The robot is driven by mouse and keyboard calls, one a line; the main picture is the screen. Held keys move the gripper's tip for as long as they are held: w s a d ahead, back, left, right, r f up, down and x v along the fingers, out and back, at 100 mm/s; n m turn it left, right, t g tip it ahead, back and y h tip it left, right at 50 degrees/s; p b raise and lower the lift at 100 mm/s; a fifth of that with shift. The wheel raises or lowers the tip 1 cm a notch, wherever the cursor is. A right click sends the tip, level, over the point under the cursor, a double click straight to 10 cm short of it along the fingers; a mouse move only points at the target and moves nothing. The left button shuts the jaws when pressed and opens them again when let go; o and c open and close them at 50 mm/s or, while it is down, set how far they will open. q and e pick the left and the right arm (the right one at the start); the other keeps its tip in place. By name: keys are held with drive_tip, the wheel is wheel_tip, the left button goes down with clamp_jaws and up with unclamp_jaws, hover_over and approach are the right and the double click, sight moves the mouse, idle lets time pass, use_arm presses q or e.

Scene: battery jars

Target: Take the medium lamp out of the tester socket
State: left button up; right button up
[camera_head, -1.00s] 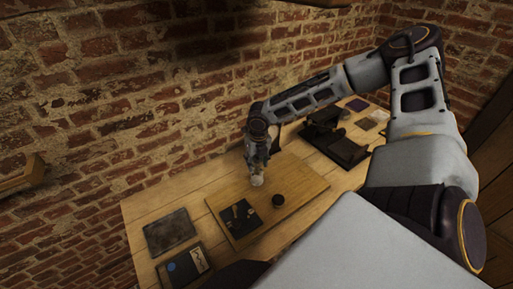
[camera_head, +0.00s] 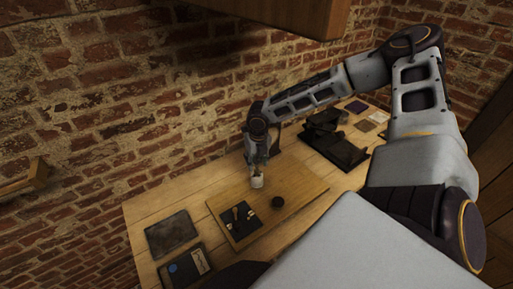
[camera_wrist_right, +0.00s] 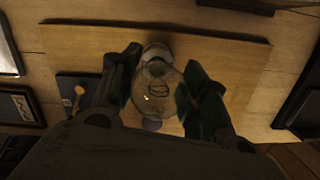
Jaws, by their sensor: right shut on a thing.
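The medium lamp, a clear round glass bulb (camera_wrist_right: 157,92), is between the two dark fingers of my right gripper (camera_wrist_right: 156,88) in the wrist view. The fingers are shut on its glass. A pale round base (camera_wrist_right: 155,51) shows at the bulb's far end. In the head view my right gripper (camera_head: 257,170) points down over the wooden tester board (camera_head: 290,190), with a whitish piece (camera_head: 257,182) just below its fingers. I cannot tell whether this piece is the socket or part of the lamp, nor whether the lamp is seated. My left gripper is out of view.
On the board are a black switch block (camera_head: 240,217) and a round black piece (camera_head: 278,202). A dark slate (camera_head: 171,232) and a dark box (camera_head: 185,268) lie at the table's left end. A black tray (camera_head: 338,150) stands at right. A wooden shelf (camera_head: 290,15) hangs above.

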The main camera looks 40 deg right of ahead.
drive_tip(key=shift+r, duration=0.15)
idle(0.3)
drive_tip(key=shift+r+p, duration=2.1)
drive_tip(key=shift+r, duration=0.35)
